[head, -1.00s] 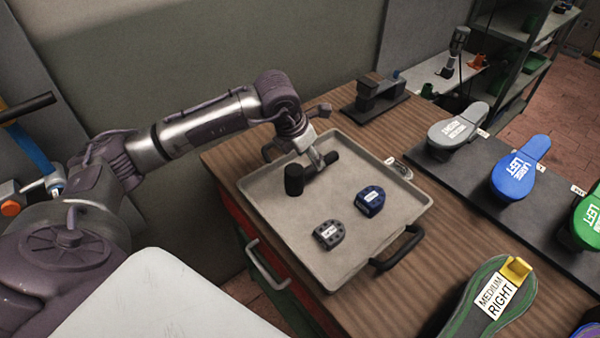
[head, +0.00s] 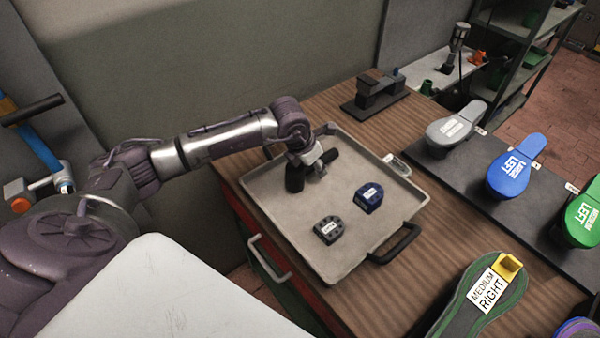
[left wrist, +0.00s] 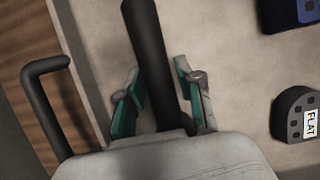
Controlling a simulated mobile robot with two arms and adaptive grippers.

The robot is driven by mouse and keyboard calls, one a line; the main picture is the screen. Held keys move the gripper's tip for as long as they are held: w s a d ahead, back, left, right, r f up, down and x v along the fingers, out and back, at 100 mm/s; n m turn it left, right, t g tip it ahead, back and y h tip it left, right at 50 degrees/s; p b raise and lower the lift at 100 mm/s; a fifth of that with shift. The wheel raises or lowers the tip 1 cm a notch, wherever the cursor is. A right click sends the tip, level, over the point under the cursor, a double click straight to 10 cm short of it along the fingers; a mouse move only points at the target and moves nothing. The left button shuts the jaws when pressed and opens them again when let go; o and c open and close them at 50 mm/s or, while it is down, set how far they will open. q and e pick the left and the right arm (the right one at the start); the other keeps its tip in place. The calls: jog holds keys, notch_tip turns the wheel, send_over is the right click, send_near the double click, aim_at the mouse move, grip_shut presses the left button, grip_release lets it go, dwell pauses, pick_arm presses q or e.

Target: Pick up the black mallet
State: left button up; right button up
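The black mallet lies in the grey tray (head: 290,235) near its far left side. In the head view its dark head (head: 294,179) shows just left of my left gripper (head: 318,168), which is down over the handle. In the left wrist view the mallet's handle (left wrist: 150,50) runs up between the two teal-padded fingers (left wrist: 158,97). The fingers stand open on either side of the handle, with a narrow gap visible at the right pad. The mallet's head is hidden under the gripper body there. My right gripper is not in view.
A dark grey heel block (head: 328,230) and a blue one (head: 369,197) lie in the tray, clear of the mallet. Black tray handles (head: 398,245) stick out at the sides. Shoe-shaped pieces on a dark board (head: 455,170) stand to the right.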

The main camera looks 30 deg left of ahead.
pick_arm(q)
grip_shut()
jog(key=shift+r, duration=0.1)
jog(key=shift+w+r, duration=0.1)
jog(key=shift+r, duration=0.05)
